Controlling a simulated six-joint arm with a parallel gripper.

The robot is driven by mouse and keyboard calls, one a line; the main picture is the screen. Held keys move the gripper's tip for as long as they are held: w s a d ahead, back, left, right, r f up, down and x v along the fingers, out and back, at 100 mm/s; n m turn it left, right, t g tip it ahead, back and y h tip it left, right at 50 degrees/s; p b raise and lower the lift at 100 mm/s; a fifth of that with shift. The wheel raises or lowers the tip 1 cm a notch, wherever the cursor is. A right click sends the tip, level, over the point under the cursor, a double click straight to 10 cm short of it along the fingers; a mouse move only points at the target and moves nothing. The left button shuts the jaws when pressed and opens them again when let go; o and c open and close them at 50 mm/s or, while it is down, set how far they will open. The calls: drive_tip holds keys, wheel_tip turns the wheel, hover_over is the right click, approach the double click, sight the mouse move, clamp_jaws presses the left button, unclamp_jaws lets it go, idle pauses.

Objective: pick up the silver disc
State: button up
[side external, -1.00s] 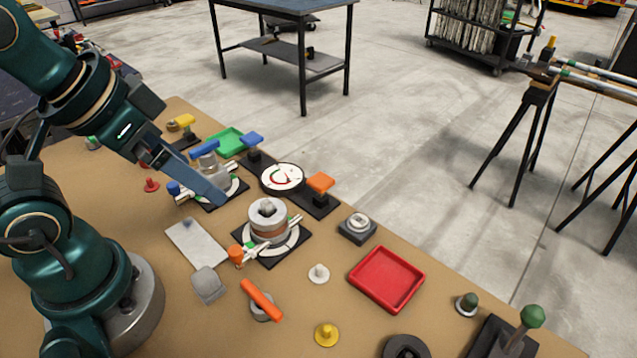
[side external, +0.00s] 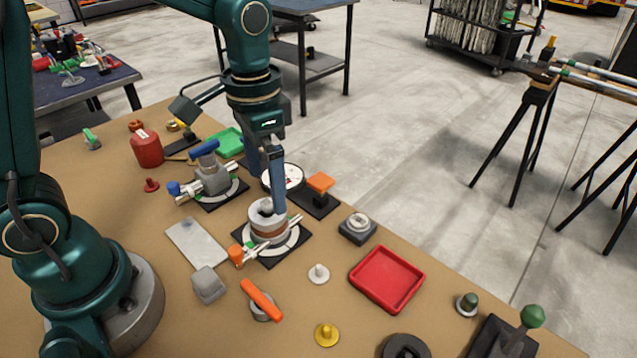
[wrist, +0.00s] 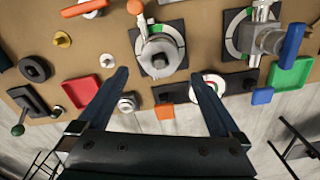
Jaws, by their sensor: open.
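A silver disc (side external: 260,211) with a small block on its top sits on a copper-coloured disc, on a black square base with a white-and-green dial ring. The silver disc also shows in the wrist view (wrist: 150,50), just beyond and between my fingertips. My gripper (side external: 266,192) points down over the stack. Its fingers are open and empty, spread wide in the wrist view (wrist: 158,73). One finger overlaps the right side of the stack in the side view; I cannot tell whether it touches.
An orange handle (side external: 237,256) sticks out at the front left of the base. A round dial (side external: 287,177), an orange-topped post (side external: 320,184) and a small silver round piece on a black block (side external: 358,223) stand close by. A blue-handled valve (side external: 212,177) is left.

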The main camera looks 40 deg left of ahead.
sight(268, 201)
drive_tip(key=shift+f, duration=2.4)
drive_tip(key=c, duration=1.4)
drive_tip(key=shift+c, duration=0.3)
drive_tip(key=shift+r, duration=0.1)
